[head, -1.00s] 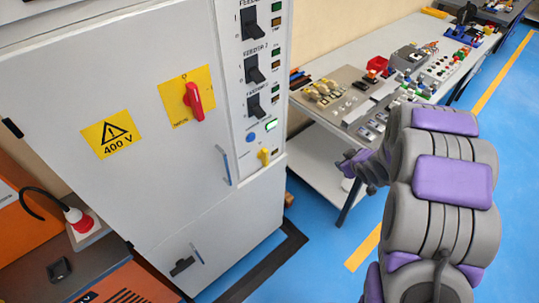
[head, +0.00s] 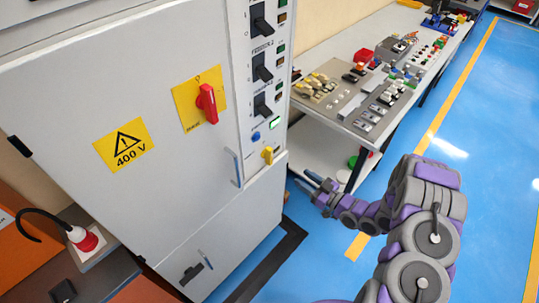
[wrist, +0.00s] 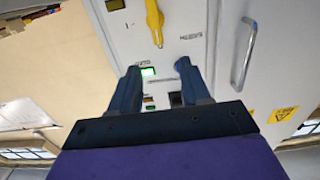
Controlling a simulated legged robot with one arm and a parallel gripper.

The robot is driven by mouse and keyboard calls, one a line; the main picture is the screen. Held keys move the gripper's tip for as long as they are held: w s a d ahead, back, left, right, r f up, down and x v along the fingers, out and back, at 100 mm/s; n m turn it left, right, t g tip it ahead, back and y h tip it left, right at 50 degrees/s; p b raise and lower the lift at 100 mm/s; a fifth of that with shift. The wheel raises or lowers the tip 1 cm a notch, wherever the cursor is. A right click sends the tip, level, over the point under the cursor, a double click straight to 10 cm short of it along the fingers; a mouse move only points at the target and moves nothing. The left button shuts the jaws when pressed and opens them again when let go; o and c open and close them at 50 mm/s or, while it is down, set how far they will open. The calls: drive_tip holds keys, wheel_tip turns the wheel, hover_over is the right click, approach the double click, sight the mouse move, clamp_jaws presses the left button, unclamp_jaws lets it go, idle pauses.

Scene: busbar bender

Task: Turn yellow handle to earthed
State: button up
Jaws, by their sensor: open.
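The small yellow handle (head: 267,155) sits low on the narrow control column of the grey cabinet (head: 150,70), below a lit green indicator and beside a blue button. In the wrist view the yellow handle (wrist: 154,22) shows at the top, beyond my fingertips. My gripper (head: 318,185) is right of the cabinet and a little lower than the handle, in front of the bench's lower part. Its two fingers (wrist: 157,80) are apart with nothing between them. The gripper is clear of the handle. Small labels near the handle are too blurred to read.
A red rotary switch (head: 206,103) on a yellow plate and a metal door handle (head: 235,168) are left of the yellow handle. Black feeder switches (head: 262,67) are above it. A workbench (head: 330,125) with parts stands right. Blue floor (head: 480,150) is open at right.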

drive_tip(key=w, duration=0.1)
drive_tip(key=b, duration=0.1)
approach(272, 154)
drive_tip(key=x, duration=0.4)
drive_tip(key=shift+s+a+f, duration=0.15)
drive_tip(key=shift+a+f, duration=0.05)
drive_tip(key=shift+a, duration=0.2)
drive_tip(key=shift+w+a+r+b, duration=0.1)
drive_tip(key=shift+w+a+b, duration=0.1)
drive_tip(key=shift+w+a, duration=0.25)
drive_tip(key=shift+w+a+b, duration=0.15)
drive_tip(key=shift+w+a, duration=0.1)
drive_tip(key=shift+w, duration=0.45)
drive_tip(key=shift+s+a+x, duration=0.1)
drive_tip(key=shift+s+x, duration=0.05)
drive_tip(key=shift+x, duration=0.7)
drive_tip(key=shift+s+a+x, duration=0.1)
drive_tip(key=shift+s+x, duration=0.05)
drive_tip(key=shift+x, duration=0.65)
drive_tip(key=shift+d, duration=0.55)
drive_tip(key=c, duration=0.4)
drive_tip(key=shift+a, duration=0.15)
clamp_jaws()
